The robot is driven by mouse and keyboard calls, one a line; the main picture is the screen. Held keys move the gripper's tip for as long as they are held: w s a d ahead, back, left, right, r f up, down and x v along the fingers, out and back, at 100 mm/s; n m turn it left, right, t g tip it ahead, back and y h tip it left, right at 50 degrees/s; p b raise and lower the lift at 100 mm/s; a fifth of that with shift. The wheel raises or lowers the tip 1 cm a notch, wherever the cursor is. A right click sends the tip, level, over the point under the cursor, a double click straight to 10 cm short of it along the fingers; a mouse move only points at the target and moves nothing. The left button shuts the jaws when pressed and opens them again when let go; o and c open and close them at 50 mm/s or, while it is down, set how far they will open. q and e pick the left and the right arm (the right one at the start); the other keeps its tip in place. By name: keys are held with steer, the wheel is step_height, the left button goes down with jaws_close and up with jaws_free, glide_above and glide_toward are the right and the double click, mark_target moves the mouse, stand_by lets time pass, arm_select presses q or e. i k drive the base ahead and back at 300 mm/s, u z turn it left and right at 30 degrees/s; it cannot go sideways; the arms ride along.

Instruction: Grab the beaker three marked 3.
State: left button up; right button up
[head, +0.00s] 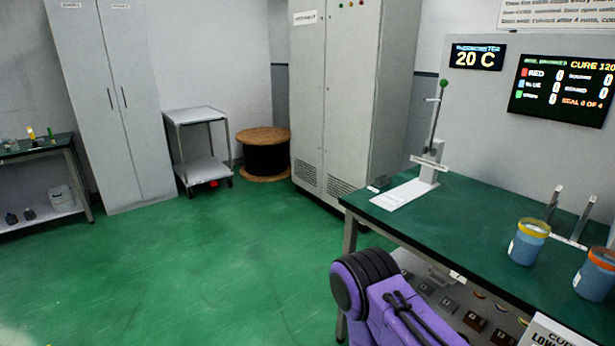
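A blue beaker with a yellow rim (528,243) stands upright on the green-topped bench (480,235) at the right. A second blue beaker with an orange rim (597,274) stands nearer, cut off by the right edge. I can read no number on either, so I cannot tell which is marked 3. Several small glass or coloured items (31,133) stand on the far-left table, too small to identify. A purple link of my arm shows at bottom centre, apart from the beakers. Neither gripper is in view.
A stand with a lever and green knob (432,150) is on the bench. Metal uprights (583,218) rise behind the beakers. A grey cabinet (335,95), cable spool (264,155) and white cart (203,150) line the back. The green floor (200,260) is clear at left and centre.

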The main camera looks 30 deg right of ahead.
mark_target(532, 234)
steer(key=i, duration=2.95)
steer(key=z, duration=4.15)
